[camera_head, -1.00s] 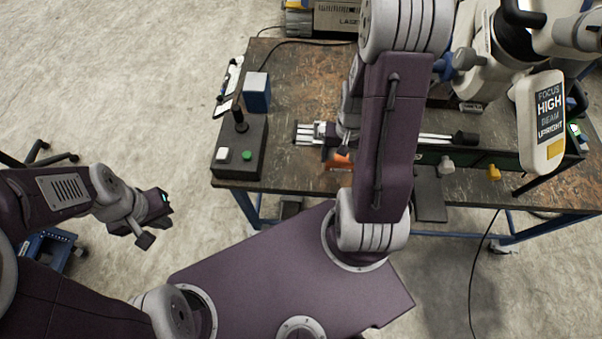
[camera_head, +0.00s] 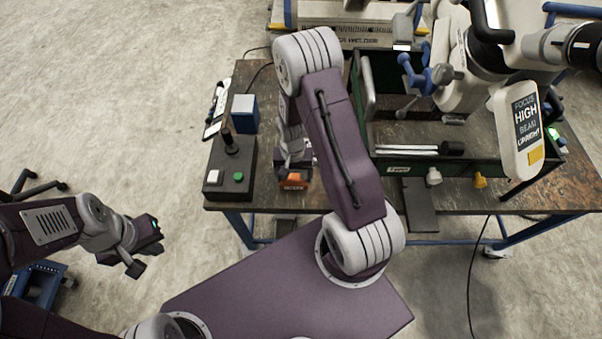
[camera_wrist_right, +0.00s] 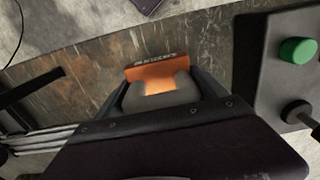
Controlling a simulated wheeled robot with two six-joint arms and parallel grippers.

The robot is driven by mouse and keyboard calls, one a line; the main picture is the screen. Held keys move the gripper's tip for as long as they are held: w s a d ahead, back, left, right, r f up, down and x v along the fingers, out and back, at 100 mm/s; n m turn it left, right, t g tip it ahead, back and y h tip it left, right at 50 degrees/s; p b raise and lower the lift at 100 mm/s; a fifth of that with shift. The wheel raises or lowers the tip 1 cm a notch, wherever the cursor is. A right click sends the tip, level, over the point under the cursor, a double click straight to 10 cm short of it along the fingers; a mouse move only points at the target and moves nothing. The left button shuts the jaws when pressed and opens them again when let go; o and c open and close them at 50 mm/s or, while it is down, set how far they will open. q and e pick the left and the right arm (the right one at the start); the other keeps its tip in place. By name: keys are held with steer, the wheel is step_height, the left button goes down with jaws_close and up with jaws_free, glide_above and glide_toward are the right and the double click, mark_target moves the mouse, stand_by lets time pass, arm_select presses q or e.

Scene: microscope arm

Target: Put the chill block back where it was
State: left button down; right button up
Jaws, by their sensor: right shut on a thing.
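The chill block, which I take to be the orange block (camera_head: 293,181) with lettering on its face, is low over the table near its front edge. In the right wrist view the orange block (camera_wrist_right: 150,70) sits between the two dark fingers of my right gripper (camera_wrist_right: 163,88). The right gripper is shut on it. Whether the block touches the tabletop is unclear. In the head view the arm partly covers the right gripper (camera_head: 294,165). My left gripper (camera_head: 142,252) is off the table at the left, empty, its jaws apart.
A dark control box (camera_head: 226,187) with a green button and knob stands left of the block. A blue block with a pale top (camera_head: 243,114) is behind it. A green-edged tray (camera_head: 480,164), silver rods (camera_head: 407,150) and a large white microscope arm (camera_head: 515,125) are at right.

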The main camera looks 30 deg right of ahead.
mark_target(294, 177)
steer(key=shift+f, duration=1.95)
